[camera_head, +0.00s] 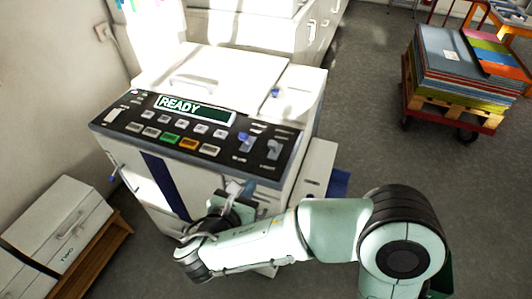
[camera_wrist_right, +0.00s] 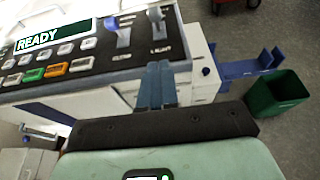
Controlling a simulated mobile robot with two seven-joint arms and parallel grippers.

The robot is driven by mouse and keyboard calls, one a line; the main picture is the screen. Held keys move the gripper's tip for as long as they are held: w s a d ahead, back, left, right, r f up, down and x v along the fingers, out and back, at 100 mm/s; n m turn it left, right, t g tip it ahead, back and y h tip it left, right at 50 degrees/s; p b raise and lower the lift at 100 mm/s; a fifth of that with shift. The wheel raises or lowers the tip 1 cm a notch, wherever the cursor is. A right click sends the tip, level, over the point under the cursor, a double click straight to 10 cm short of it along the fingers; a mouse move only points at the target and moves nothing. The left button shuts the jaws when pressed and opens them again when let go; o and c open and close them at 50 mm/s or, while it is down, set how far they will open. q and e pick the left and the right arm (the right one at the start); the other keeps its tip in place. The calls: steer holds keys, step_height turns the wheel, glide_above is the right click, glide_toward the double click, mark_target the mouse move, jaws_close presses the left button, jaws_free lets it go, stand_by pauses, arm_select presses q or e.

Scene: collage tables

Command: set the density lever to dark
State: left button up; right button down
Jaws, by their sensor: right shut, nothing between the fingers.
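A white duplicating machine has a dark control panel (camera_head: 200,138) with a lit READY display (camera_head: 195,109). In the right wrist view the left lever (camera_wrist_right: 122,32) and right lever (camera_wrist_right: 156,20) stand beyond my fingers. My right gripper (camera_head: 238,188) is shut and empty, just in front of the panel's front edge, apart from both levers. Its blue-grey fingertips (camera_wrist_right: 158,68) point toward the panel.
Rows of push buttons, including green (camera_head: 171,139) and orange (camera_head: 188,144), lie left of the levers. A green bin (camera_wrist_right: 277,92) and blue tray (camera_wrist_right: 245,68) are right of the machine. A cart of coloured paper (camera_head: 460,75) stands far right. Open floor lies between.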

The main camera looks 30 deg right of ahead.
steer(key=shift+d, duration=0.1)
steer(key=p, duration=0.1)
glide_toward(272, 148)
steer(key=x, duration=0.2)
steer(key=f+x, duration=0.1)
steer(key=x, duration=0.2)
steer(key=shift+w+d+r, duration=0.2)
steer(key=shift+w+d, duration=0.1)
steer(key=shift+d, duration=0.1)
